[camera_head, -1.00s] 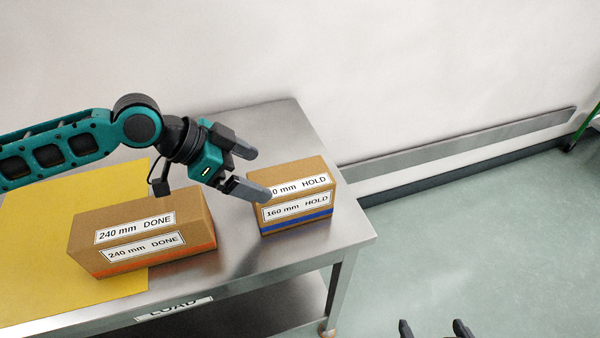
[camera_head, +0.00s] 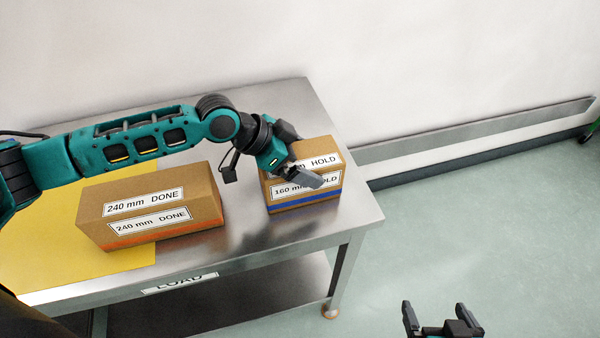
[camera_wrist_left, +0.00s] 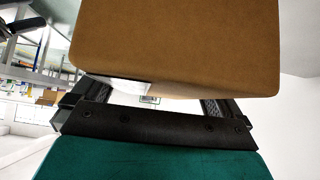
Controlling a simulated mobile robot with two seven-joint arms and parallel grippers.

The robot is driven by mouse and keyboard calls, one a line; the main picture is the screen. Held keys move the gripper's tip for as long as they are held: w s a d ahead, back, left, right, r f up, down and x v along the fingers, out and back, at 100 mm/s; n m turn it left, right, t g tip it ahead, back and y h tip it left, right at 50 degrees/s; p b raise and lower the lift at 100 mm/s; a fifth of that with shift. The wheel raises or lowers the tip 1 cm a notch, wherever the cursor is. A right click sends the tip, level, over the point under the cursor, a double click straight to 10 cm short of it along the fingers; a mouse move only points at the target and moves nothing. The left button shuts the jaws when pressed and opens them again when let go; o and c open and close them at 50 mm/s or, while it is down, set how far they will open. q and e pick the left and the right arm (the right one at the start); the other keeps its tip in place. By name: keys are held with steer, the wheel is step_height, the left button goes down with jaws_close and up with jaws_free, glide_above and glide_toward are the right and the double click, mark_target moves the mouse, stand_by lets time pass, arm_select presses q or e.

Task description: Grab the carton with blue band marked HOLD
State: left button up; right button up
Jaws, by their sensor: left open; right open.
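The carton with the blue band marked HOLD (camera_head: 318,197) stands on the right end of the steel table, with "160 mm HOLD" labels on its top and front. My left gripper (camera_head: 304,160) is open, with one finger in front of the carton's labels and the other near its back edge. In the left wrist view the brown carton (camera_wrist_left: 180,45) fills the space just beyond the open fingers. Whether the fingers touch it I cannot tell. My right gripper (camera_head: 436,312) is open and empty over the floor at the lower right.
A longer carton with an orange band marked DONE (camera_head: 150,205) stands to the left, partly on a yellow mat (camera_head: 130,258). The steel table (camera_head: 270,238) has a LOAD label on its front edge. Bare steel lies between the cartons. A wall rail (camera_head: 470,137) runs behind.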

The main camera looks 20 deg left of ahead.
arm_select(q)
steer(key=shift+w+d+f, duration=0.25)
steer(key=shift+d+f, duration=0.1)
steer(key=shift+f, duration=0.1)
steer(key=shift+r, duration=0.1)
steer(key=c, duration=1.1)
steer(key=shift+r, duration=0.1)
step_height(320, 180, up, 20)
steer(key=p, duration=0.2)
